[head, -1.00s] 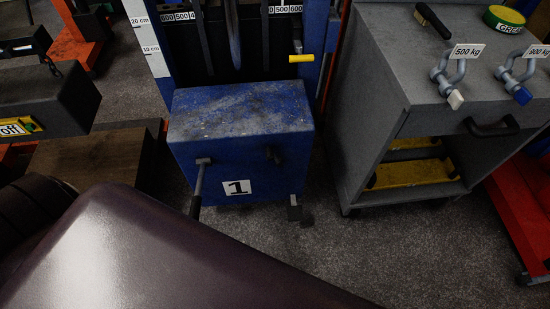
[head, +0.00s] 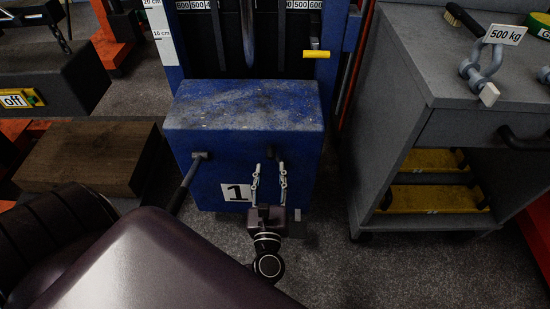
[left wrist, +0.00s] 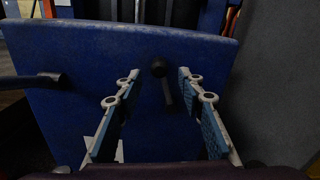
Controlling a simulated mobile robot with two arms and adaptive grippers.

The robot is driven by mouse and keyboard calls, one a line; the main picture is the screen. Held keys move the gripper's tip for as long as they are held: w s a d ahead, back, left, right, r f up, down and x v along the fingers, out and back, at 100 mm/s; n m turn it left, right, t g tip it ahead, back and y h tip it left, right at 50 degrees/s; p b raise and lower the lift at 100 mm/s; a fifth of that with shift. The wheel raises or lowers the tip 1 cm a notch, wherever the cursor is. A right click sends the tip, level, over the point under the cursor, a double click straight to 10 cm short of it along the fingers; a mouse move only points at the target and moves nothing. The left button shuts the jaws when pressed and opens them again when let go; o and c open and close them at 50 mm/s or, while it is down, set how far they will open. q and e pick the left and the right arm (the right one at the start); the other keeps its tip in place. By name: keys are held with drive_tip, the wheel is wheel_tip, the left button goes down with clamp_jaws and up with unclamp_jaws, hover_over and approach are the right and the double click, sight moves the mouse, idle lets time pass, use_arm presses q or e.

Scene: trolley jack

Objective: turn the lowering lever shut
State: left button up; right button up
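The blue jack housing (head: 245,105) marked 1 stands at the centre of the head view. On its front face, right of the middle, is a small dark lever, which I take as the lowering lever; the left wrist view shows its round hub and a short arm (left wrist: 167,95) hanging down, leaning slightly right. My left gripper (head: 270,168) is open and empty in front of that face. In the left wrist view its two fingers (left wrist: 159,76) stand apart on either side of the lever, with no contact visible. My right gripper is not in view.
A longer handle (head: 188,180) sticks out from the housing's left side. A pedal (head: 298,222) is low at the right. A yellow handle (head: 316,54) is above. A grey cabinet (head: 400,100) stands right, a wooden block (head: 85,155) left.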

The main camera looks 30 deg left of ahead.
sight(271, 153)
use_arm(q)
drive_tip(key=x, duration=0.7)
drive_tip(key=shift+w+a+f+b, duration=0.1)
drive_tip(key=shift+a+b, duration=0.1)
drive_tip(key=shift+b, duration=0.1)
drive_tip(key=shift+c, duration=0.2)
clamp_jaws()
